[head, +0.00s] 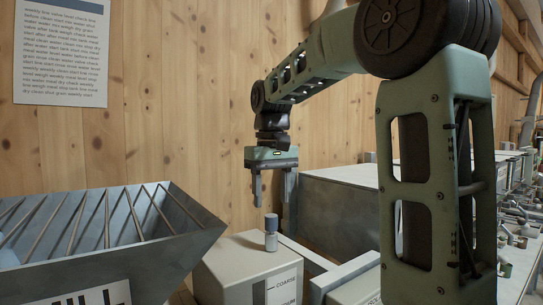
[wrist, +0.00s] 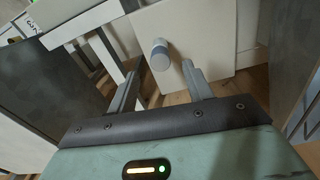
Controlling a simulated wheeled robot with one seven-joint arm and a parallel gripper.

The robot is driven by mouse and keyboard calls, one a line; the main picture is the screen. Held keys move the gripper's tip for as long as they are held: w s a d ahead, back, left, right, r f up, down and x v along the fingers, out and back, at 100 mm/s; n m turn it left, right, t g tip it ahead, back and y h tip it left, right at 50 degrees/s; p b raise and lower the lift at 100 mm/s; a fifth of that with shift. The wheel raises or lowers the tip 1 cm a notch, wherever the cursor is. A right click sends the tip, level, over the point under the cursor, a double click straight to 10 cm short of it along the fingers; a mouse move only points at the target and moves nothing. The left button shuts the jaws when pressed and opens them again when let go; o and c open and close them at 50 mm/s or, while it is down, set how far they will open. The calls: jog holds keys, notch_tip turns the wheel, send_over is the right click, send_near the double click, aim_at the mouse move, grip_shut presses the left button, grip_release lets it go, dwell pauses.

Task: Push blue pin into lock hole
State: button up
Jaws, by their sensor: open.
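The blue pin (head: 271,232) has a dark blue cap and a paler lower part. It stands upright on top of a pale box (head: 244,258) in the head view. In the wrist view the pin (wrist: 160,55) shows on the box's pale top (wrist: 202,35), beyond the fingertips and between them. My gripper (head: 273,204) points down just above the pin, open and empty. In the wrist view my gripper (wrist: 160,74) has its two fingers apart. I cannot make out the lock hole.
A grey hopper (head: 180,235) with slanted bars stands left of the box. A grey metal cabinet (head: 335,200) and a rail (head: 340,272) lie to the right. A plank wall (head: 180,100) with a text poster (head: 60,50) is behind.

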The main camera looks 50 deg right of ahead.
aim_at(271, 216)
notch_tip(271, 216, up, 11)
jog(key=shift+f, duration=0.15)
dwell(0.8)
